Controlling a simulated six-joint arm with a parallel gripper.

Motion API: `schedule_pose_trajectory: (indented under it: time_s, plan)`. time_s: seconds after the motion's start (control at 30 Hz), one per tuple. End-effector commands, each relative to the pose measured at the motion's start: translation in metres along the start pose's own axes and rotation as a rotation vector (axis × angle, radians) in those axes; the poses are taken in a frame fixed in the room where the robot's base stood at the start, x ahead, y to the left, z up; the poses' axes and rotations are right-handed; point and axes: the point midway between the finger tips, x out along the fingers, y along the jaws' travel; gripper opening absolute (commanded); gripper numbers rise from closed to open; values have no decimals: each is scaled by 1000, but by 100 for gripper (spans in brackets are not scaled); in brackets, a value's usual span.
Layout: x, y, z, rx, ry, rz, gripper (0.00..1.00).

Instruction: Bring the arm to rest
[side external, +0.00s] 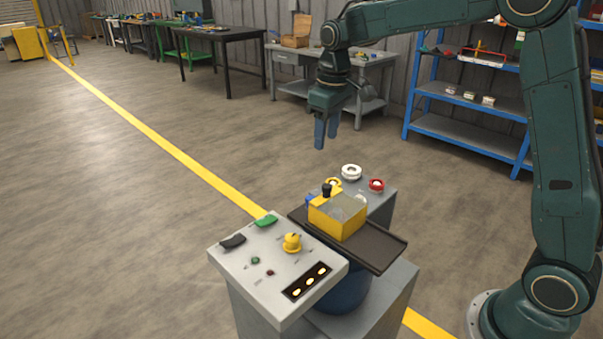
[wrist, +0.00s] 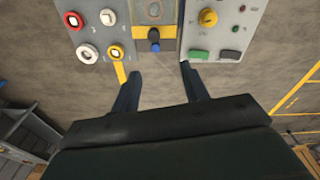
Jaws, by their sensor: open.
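My gripper (side external: 326,132) hangs from the raised arm in the side external view, above and behind the small work stand. Its two blue fingers point down and are apart, with nothing between them. In the wrist view my gripper (wrist: 160,88) also shows open and empty, with bare floor between and beyond the fingers. A yellow box with a grey top (side external: 338,214) sits on a dark tray (side external: 378,248). A black knob (side external: 326,190) stands at the box's edge. My fingers are clear of the box and the stand.
A sloped control panel (side external: 245,272) with a yellow knob (side external: 292,242), green and black switches and lit lamps stands in front. A grey stand bears a white ring (side external: 351,172) and a red ring (side external: 376,185). Blue shelves (side external: 465,130) and workbenches (side external: 225,38) line the wall. Open floor lies left.

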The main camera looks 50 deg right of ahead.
Motion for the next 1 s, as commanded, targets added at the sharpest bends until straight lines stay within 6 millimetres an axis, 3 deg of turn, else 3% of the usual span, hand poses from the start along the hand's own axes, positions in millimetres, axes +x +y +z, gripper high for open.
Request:
schedule_pose_trajectory:
  time_s: [0.2,0.5,1.0]
  plan:
    - [-36,-17,38,32,61,15,45]
    - [-67,-38,94,74,141,29,45]
    - [-84,-72,192,146,278,40,45]
